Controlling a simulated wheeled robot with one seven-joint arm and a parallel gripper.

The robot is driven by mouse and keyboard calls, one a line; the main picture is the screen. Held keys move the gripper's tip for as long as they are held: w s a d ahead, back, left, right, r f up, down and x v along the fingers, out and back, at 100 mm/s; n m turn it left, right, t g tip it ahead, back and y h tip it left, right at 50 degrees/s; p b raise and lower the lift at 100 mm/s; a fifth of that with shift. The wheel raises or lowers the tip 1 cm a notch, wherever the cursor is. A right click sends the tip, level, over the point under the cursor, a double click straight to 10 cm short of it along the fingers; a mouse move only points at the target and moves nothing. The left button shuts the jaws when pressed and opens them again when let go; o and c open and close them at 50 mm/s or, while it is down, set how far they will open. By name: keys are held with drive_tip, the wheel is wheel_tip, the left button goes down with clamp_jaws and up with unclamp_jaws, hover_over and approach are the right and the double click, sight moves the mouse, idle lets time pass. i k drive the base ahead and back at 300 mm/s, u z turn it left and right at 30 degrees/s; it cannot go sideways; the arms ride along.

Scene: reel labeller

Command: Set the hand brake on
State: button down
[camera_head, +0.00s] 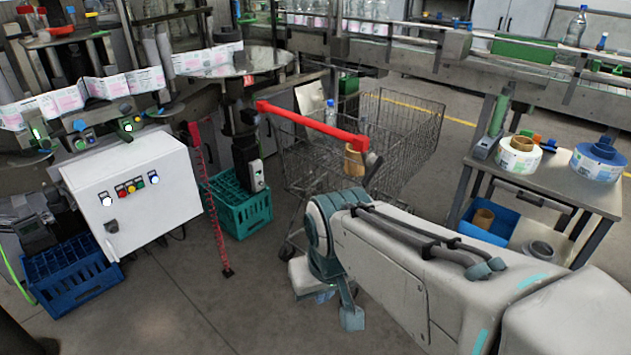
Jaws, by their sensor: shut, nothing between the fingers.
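The reel labeller fills the left side, with a strip of pink and white labels (103,88) running past a round metal plate (225,62). Several small coloured fittings sit below the strip, including a green one (128,126). I cannot tell which part is the hand brake, or whether it is on. My arm reaches in from the lower right and bends at a teal joint in the middle, in front of the cart.
A white control box (150,195) with coloured buttons stands at left. A blue crate (78,285) and a green crate (240,212) are on the floor. A metal side table (560,178) is at right.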

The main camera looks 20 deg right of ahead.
sight(376, 162)
drive_tip(key=z, duration=0.65)
drive_tip(key=i, duration=0.8)
drive_tip(key=z, duration=0.2)
